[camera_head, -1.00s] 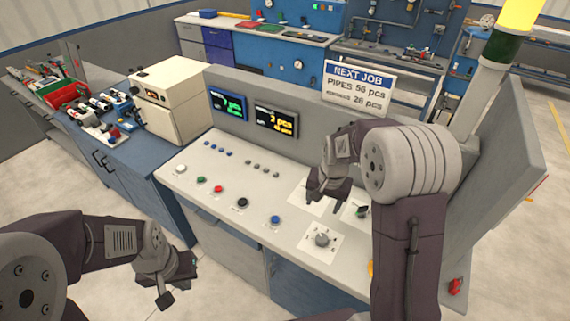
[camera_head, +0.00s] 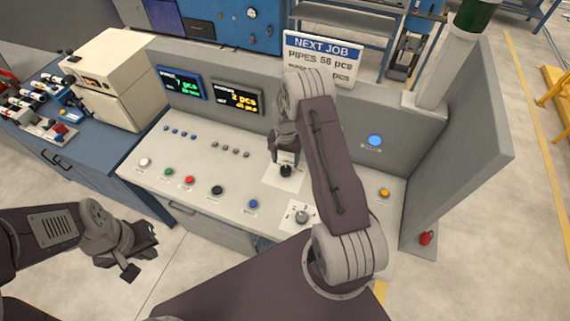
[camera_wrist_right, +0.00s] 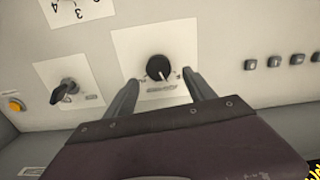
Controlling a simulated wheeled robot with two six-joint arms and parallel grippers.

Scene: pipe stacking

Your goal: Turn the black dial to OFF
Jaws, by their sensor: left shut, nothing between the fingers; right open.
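The black dial (camera_head: 286,171) sits on a white label plate on the sloping grey console. In the right wrist view the dial (camera_wrist_right: 158,68) is round with a pale pointer mark towards the lower right; the plate's lettering is too small to read. My right gripper (camera_head: 286,160) is open, just above the dial. In the wrist view its fingertips (camera_wrist_right: 160,77) stand either side of the dial's near edge; I cannot tell whether they touch it. My left gripper (camera_head: 142,256) is shut and empty, low in front of the console's left side.
A grey numbered knob (camera_head: 302,217) lies nearer the front edge. A dark-handled switch (camera_wrist_right: 66,92) shows in the wrist view, with an amber button (camera_wrist_right: 14,104) beyond it. Small push buttons (camera_wrist_right: 272,62) line the other side. A NEXT JOB sign (camera_head: 322,58) stands behind.

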